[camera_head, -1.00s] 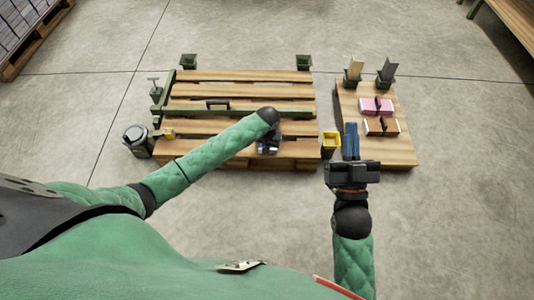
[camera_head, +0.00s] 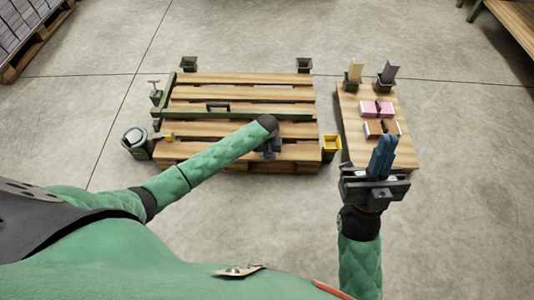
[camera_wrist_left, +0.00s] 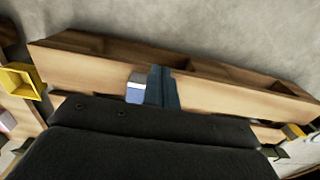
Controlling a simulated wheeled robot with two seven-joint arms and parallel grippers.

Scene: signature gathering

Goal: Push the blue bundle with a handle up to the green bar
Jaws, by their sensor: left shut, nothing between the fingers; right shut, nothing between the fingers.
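The green bar (camera_head: 235,116) lies across the slatted wooden pallet (camera_head: 185,149). A small blue bundle with a pale top (camera_wrist_left: 136,91) shows beside the left fingers in the left wrist view, against the pallet's wood; I see no handle on it there, and I cannot tell whether they touch. My left gripper (camera_wrist_left: 162,86) is shut and empty, with blue fingers; in the head view it is low over the pallet's near part, largely under my forearm. My right gripper (camera_head: 387,142) is shut and empty, its blue fingers at the right-hand board.
A dark handle (camera_head: 218,106) stands at the bar's far side. The right-hand board (camera_head: 358,157) carries a pink bundle (camera_head: 368,108) and a brown-and-white one (camera_head: 373,129). A yellow bin (camera_head: 331,143) sits between pallet and board. A grey-topped canister (camera_head: 134,137) stands left.

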